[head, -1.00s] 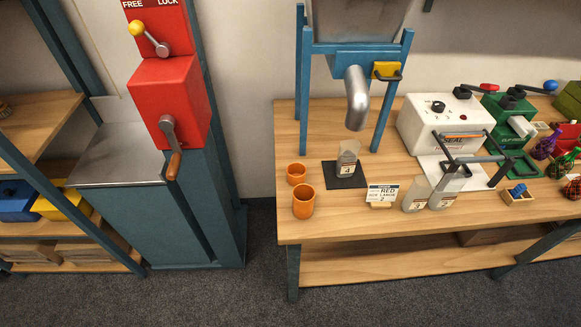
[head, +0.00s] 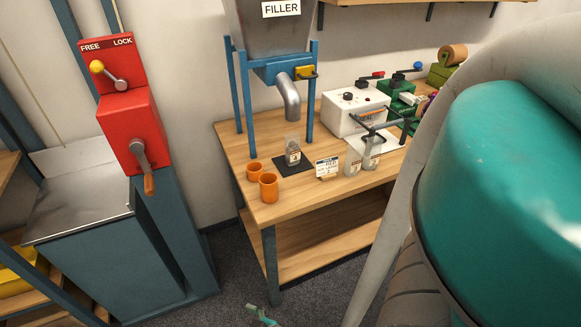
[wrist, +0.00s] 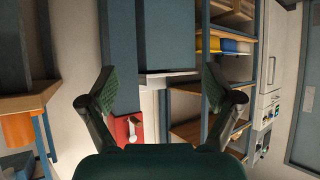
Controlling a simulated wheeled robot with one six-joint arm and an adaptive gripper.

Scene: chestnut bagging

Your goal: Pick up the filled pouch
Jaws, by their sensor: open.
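A clear pouch (head: 293,152) with a pale label and darker contents in its lower part stands upright on a black mat (head: 280,168). It is under the spout (head: 290,98) of the filler, with a gap between them. My gripper (wrist: 160,82) shows in the wrist view with its two green-padded fingers wide apart and nothing between them. It points at the red lever box and shelving, away from the pouch. The pouch does not show clearly in the wrist view.
Orange cups (head: 269,187), a small sign (head: 327,167) and other clear pouches (head: 353,164) stand close around the mat on the wooden bench (head: 290,203). A white sealer (head: 350,110) is behind. The red lever box (head: 131,125) stands left. My teal arm fills the right side.

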